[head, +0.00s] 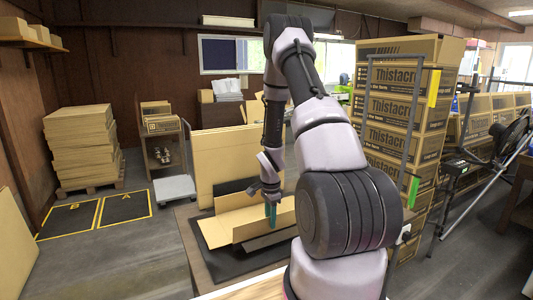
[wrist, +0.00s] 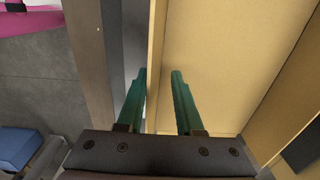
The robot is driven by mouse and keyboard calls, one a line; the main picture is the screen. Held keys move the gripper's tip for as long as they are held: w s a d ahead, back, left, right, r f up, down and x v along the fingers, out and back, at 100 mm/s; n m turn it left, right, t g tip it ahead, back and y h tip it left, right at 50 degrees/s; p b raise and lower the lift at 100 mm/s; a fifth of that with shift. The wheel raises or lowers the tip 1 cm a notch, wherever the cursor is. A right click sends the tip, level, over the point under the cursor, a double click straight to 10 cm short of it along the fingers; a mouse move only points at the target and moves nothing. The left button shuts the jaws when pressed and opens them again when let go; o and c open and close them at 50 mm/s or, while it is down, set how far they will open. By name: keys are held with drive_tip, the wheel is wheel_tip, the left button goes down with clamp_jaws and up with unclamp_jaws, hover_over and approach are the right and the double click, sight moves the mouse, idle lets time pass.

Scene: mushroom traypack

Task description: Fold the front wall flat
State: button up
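A tan cardboard tray blank (head: 248,229) lies partly folded on a black mat (head: 225,264) on the table, with a long wall standing and a flap spread out at its left. My gripper (head: 270,222) points down at this standing wall, its teal fingers overlapping it in the head view. In the wrist view, my gripper (wrist: 160,73) is open, fingers apart. A narrow cardboard wall edge (wrist: 155,60) runs between the fingers, with a broad tan panel (wrist: 215,55) to its right. I cannot tell whether either finger touches the cardboard. My arm hides the tray's right end.
A large tan board (head: 222,160) stands upright behind the tray. Stacked cartons (head: 398,110) stand to the right, and a pile of flat cardboard (head: 80,145) rests on a pallet at the left. The floor left of the table is largely clear.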

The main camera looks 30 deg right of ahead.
wheel_tip(320, 180, up, 11)
wheel_tip(320, 180, up, 15)
drive_tip(key=n+t, duration=0.2)
drive_tip(key=n, duration=0.2)
hover_over(270, 231)
drive_tip(key=s+a, duration=0.2)
drive_tip(key=a, duration=0.3)
drive_tip(key=shift+s+a+r, duration=0.25)
drive_tip(key=shift+s+r, duration=0.2)
